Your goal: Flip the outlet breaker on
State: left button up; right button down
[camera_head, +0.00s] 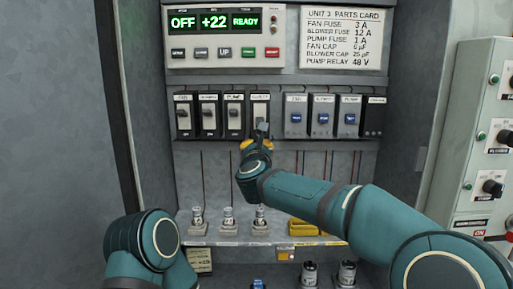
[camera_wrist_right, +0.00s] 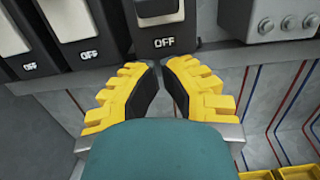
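The outlet breaker (camera_head: 260,108) is the rightmost of the light-faced breakers in the upper row. In the right wrist view its dark lower body (camera_wrist_right: 168,30) shows the word OFF, with part of a pale switch above it at the picture's top edge. My right gripper (camera_head: 262,128) is just below and in front of this breaker. Its yellow fingers with dark pads converge in the right wrist view (camera_wrist_right: 160,67), tips nearly together just under the OFF label, with nothing seen between them. Contact with the breaker cannot be told. My left gripper is out of view.
Neighbouring breakers (camera_head: 209,115) stand to the left, and modules with blue parts (camera_head: 322,116) to the right. A display panel (camera_head: 226,36) reads OFF, +22, READY. Below, a shelf holds several fuses (camera_head: 228,220) and a yellow part (camera_head: 303,228). A control box (camera_head: 480,130) is at right.

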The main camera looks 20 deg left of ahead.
jog(key=shift+s+d+r+p, duration=0.1)
jog(key=shift+s+r, duration=0.2)
jog(key=shift+r, duration=0.25)
jog(key=shift+s+d+r+p, duration=0.15)
jog(key=shift+s+r, duration=0.1)
jog(key=shift+r, duration=0.35)
jog(key=shift+s+r+p, duration=0.1)
jog(key=shift+s+r, duration=0.2)
jog(key=shift+r, duration=0.25)
jog(key=shift+s+r+g+p, duration=0.2)
jog(key=shift+r+g+p, duration=0.1)
jog(key=shift+p, duration=0.35)
